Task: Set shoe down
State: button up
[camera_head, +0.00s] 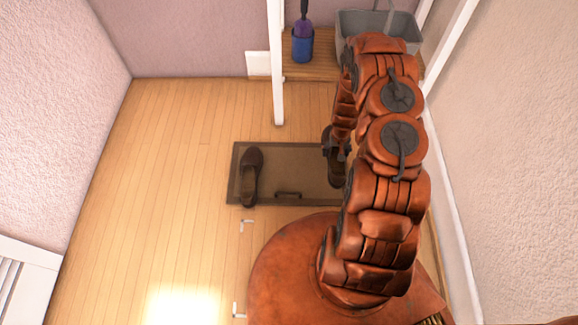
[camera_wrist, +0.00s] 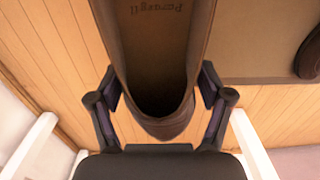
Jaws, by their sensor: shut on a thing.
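A dark brown shoe (camera_head: 336,167) is held in my gripper (camera_head: 339,150) and appears near the right end of the brown mat (camera_head: 290,163). In the wrist view the two fingers (camera_wrist: 160,92) press on both sides of the shoe (camera_wrist: 155,45) near its heel, with its open top and lettered insole facing the camera. The toe is out of that view. Its height above the floor is hard to tell. A matching shoe (camera_head: 251,176) stands on the left part of the mat; its edge also shows in the wrist view (camera_wrist: 311,57).
Wooden floor (camera_head: 170,170) is clear left of the mat. A white post (camera_head: 276,60) stands behind the mat. Beyond it are a blue container (camera_head: 302,46) and a grey bin (camera_head: 350,24). A wall (camera_head: 510,140) runs close along the right. My arm hides part of the mat's right side.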

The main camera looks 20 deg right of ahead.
jog(key=shift+s+d+f, duration=0.15)
jog(key=shift+s+f, duration=0.3)
jog(key=shift+f, duration=0.35)
jog(key=shift+f+b, duration=2.45)
jog(key=shift+f, duration=2.25)
jog(key=shift+f, duration=0.15)
jog(key=o, duration=1.4)
